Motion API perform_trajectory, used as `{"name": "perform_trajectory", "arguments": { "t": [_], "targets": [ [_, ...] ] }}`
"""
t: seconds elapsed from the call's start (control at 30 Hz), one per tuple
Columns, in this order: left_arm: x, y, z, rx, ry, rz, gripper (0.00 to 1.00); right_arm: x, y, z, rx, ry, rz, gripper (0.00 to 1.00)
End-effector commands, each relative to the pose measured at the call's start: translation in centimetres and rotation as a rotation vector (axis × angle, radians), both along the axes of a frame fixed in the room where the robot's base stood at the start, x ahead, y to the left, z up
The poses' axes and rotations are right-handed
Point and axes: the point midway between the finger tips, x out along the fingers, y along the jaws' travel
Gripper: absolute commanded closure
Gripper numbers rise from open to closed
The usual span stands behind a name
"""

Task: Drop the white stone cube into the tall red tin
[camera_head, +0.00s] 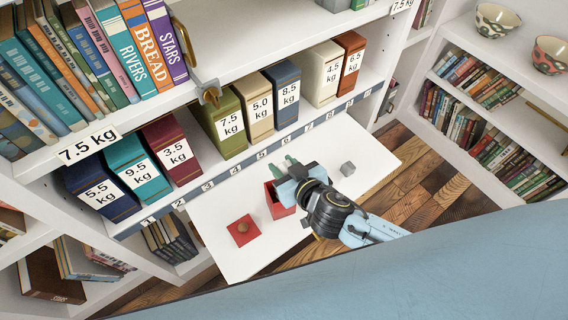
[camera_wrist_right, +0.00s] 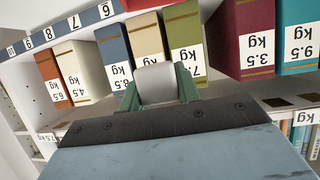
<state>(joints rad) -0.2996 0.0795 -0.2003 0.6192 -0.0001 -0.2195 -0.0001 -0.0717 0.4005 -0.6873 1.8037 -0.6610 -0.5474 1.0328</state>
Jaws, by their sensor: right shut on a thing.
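My right gripper (camera_head: 291,163) is shut on the white stone cube (camera_wrist_right: 158,84), which shows pale between the green fingers in the right wrist view. In the head view the fingers and wrist hide most of the cube. The tall red tin (camera_head: 277,207) stands open on the white table, just below and beside the gripper in the picture. My wrist covers part of the tin. The tin is not visible in the right wrist view. My left gripper is not in view.
Weight-labelled binders, including an olive one (camera_head: 225,120), line the shelf behind.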

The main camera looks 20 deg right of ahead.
Motion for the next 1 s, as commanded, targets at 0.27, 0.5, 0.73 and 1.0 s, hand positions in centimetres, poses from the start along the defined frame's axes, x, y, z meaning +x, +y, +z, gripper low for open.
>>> {"name": "perform_trajectory", "arguments": {
  "t": [0.27, 0.5, 0.73, 1.0],
  "targets": [
    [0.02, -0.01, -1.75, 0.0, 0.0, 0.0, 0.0, 0.06, -0.01, -1.74, 0.0, -0.001, 0.0, 0.92],
    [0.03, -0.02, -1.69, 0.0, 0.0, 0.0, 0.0, 0.06, -0.02, -1.7, 0.001, -0.001, 0.0, 0.92],
    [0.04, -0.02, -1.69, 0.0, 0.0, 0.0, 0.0, 0.06, -0.03, -1.7, 0.001, -0.001, -0.001, 0.45],
    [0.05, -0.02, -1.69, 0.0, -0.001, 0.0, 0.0, 0.01, -0.04, -1.75, 0.001, 0.0, -0.001, 0.42]
  ]
}}
